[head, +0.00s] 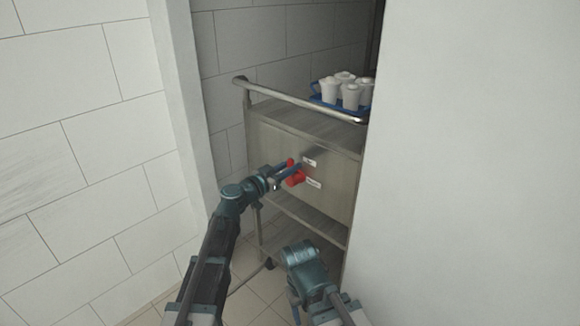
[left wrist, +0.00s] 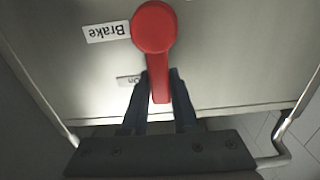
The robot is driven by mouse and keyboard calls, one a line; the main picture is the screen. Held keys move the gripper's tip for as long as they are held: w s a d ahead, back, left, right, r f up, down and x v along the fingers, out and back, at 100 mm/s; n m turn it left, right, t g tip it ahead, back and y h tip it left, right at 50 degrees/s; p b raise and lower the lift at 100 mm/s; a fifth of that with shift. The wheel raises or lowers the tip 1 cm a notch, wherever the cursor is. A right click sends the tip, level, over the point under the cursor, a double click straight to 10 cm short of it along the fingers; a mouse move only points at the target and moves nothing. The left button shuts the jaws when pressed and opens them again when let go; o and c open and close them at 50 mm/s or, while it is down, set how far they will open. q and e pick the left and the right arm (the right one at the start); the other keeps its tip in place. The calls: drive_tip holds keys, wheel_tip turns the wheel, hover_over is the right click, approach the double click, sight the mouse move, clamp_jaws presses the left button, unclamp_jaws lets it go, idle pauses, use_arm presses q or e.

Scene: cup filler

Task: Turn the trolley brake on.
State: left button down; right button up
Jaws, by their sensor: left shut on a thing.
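The trolley (head: 330,180) is a grey metal cart standing in a gap between white walls. Its front panel bears a red brake lever (head: 296,179) with a round hub and a straight handle. In the left wrist view the brake lever (left wrist: 153,27) has its handle between my fingers, running from the hub toward the "On" label side. The "Brake" label (left wrist: 107,32) is beside the hub, and the "On" label (left wrist: 129,80) is beside the handle, partly behind a finger. My left gripper (left wrist: 160,88) is shut on the handle; it also shows in the head view (head: 290,168).
A blue tray (head: 340,110) with several white lidded cups (head: 351,95) stands on the trolley top, behind a metal push rail (head: 300,101). A white wall (head: 480,160) closes off the right side. A tiled wall (head: 80,150) stands at left.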

use_arm(q)
drive_tip(key=shift+s, duration=0.1)
drive_tip(key=c, duration=0.7)
unclamp_jaws()
drive_tip(key=v, duration=1.3)
drive_tip(key=shift+s+a, duration=0.25)
drive_tip(key=shift+d, duration=0.1)
